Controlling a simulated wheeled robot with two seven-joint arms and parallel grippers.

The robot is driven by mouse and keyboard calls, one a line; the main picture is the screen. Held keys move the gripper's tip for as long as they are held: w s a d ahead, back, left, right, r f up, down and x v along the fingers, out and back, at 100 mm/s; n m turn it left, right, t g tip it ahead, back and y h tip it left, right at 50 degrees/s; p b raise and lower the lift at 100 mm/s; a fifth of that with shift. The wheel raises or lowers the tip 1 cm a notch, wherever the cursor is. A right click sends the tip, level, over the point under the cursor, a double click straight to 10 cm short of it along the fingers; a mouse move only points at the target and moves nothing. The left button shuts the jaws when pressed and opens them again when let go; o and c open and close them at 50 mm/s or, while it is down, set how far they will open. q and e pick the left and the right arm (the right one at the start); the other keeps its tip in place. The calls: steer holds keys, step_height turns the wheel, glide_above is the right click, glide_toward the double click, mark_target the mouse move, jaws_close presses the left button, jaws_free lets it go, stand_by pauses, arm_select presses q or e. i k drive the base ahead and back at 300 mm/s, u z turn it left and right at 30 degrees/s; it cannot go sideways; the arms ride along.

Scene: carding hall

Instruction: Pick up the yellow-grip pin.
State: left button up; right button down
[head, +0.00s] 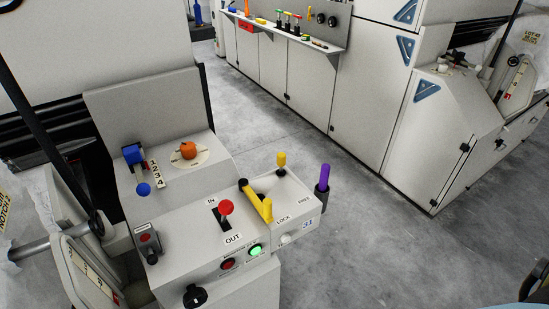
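A small upright pin with a yellow grip (281,161) stands at the back of the right-hand control box, near the FREE label. In front of it a yellow lever (262,203) slants from a dark pivot toward the LOCK label. I cannot tell for certain which yellow-handled piece is the yellow-grip pin. A purple-grip piece (325,177) stands upright in a dark holder at the box's right side. Neither of my grippers shows in the head view.
The control console (185,245) carries a red-knobbed IN/OUT lever (226,208), an orange knob (188,150), a blue-knobbed lever (143,189) and a lit green button (255,251). A wall shelf (285,35) at the back holds several coloured-handled pieces. Grey floor (350,220) is clear to the right.

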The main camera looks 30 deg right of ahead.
mark_target(280, 156)
steer(key=u, duration=3.45)
steer(key=k, duration=2.05)
steer(key=z, duration=2.05)
